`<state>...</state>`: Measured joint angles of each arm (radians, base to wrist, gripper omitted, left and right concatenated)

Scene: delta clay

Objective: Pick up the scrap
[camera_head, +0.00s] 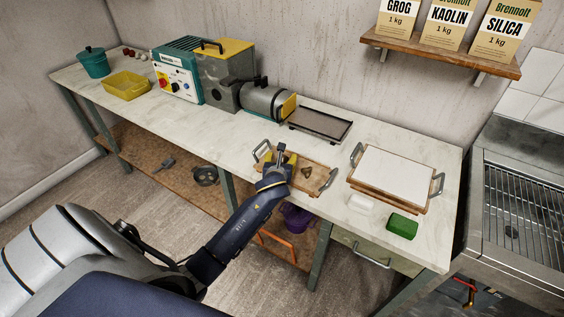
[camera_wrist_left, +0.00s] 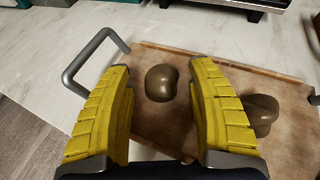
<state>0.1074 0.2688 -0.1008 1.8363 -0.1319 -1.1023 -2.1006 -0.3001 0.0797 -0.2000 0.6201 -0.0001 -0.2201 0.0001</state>
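Two brown, smooth lumps of clay scrap show in the left wrist view. One lump (camera_wrist_left: 161,83) appears between my fingers, and the other lump (camera_wrist_left: 263,112) is partly hidden behind the right-hand finger. They lie on a wooden board with metal handles (camera_wrist_left: 150,128), which also shows in the head view (camera_head: 321,179). One lump (camera_head: 307,171) is visible there; my gripper hides the rest. My left gripper (camera_head: 279,158), with yellow finger pads, is open over the board's left part; it holds nothing. Its height above the lump is hard to judge. My right gripper is out of view.
A second handled board with a white slab (camera_head: 394,174) stands to the right, near a green block (camera_head: 402,226) and a white block (camera_head: 360,204). Behind are a dark tray (camera_head: 320,125) and a machine with a barrel (camera_head: 263,100). The worktop's left front is clear.

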